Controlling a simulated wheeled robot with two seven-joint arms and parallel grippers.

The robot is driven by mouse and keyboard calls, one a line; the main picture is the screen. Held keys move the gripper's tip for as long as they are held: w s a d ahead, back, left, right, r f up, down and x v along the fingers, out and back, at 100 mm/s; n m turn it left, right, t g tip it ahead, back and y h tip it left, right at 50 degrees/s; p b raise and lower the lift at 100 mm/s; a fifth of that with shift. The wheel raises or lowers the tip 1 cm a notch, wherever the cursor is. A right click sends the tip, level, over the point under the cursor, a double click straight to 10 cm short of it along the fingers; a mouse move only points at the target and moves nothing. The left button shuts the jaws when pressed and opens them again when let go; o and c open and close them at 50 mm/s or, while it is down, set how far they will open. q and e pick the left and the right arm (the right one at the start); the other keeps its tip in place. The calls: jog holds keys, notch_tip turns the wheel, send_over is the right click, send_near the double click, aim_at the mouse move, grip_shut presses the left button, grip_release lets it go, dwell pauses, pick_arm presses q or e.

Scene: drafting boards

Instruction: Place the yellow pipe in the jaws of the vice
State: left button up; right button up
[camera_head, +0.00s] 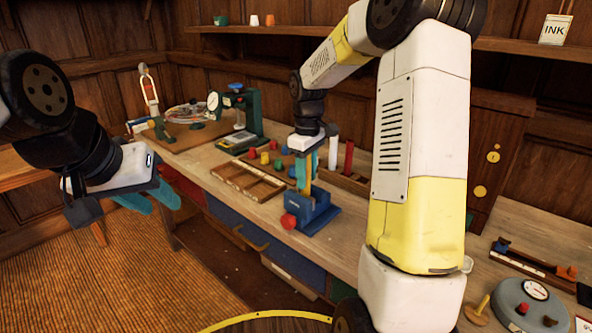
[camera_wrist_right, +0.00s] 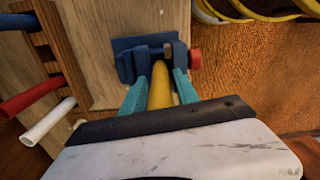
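The blue vice (camera_head: 318,217) stands on the bench with a red knob (camera_head: 288,221) at its front. It also shows in the wrist view (camera_wrist_right: 130,60). The yellow pipe (camera_wrist_right: 160,88) runs between the teal fingers of my right gripper (camera_wrist_right: 162,82), which look closed on its sides. The pipe's far end reaches the gap between the vice jaws; how deep it sits is hidden. In the head view my right gripper (camera_head: 308,170) points down right above the vice. My left gripper (camera_head: 150,202) is open and empty, off the bench at the left.
A red pipe (camera_head: 348,158) and a white pipe (camera_head: 332,153) stand in a wooden rack behind the vice. A wooden tray (camera_head: 240,180) and several coloured pegs are left of it. A green dial gauge stand (camera_head: 248,108) is further back. My right arm hides part of the bench.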

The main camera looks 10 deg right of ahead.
jog(key=shift+o, duration=0.5)
jog(key=shift+r, duration=0.25)
notch_tip(320, 180, up, 11)
jog(key=shift+r, duration=0.15)
jog(key=shift+s+r, duration=0.1)
jog(key=shift+r, duration=0.2)
jog(key=s+a+m+t+y, duration=0.2)
jog(key=s+m+t, duration=0.4)
jog(key=s, duration=1.8)
jog(key=m, duration=0.2)
jog(key=shift+a+r+m, duration=0.15)
jog(key=shift+r+m, duration=0.05)
jog(key=shift+m, duration=0.1)
